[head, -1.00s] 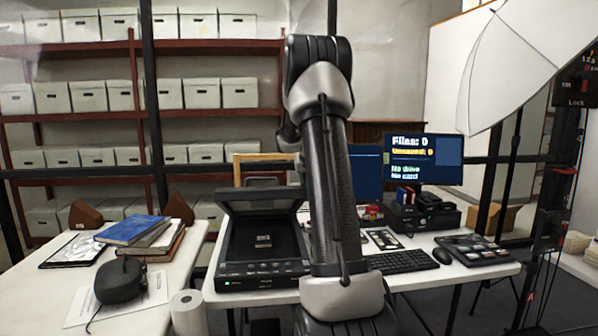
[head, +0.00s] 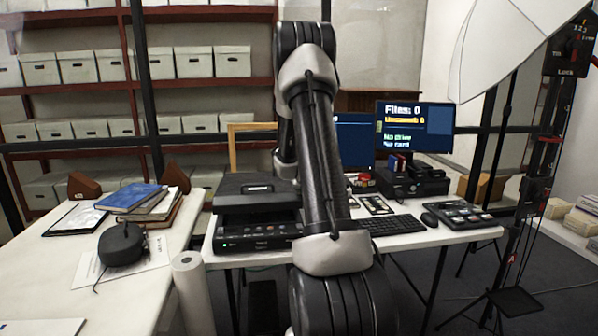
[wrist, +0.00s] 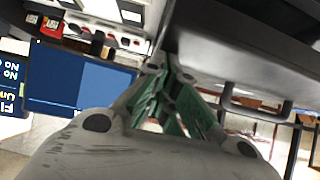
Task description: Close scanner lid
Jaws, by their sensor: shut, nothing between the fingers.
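The black scanner (head: 258,236) stands on the white desk, with a small green light on its front. The fingertips are close beside a large dark panel (wrist: 245,45), apparently part of the scanner; contact is unclear. In the head view, my arm hides the gripper and covers the scanner's right end.
Right of the scanner are a keyboard (head: 392,225), a mouse (head: 429,219), a control panel (head: 461,215) and a lit monitor (head: 414,128). A side table at left holds books (head: 132,198) and a black device (head: 121,248). A white roll (head: 192,292) stands near the desk's left corner.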

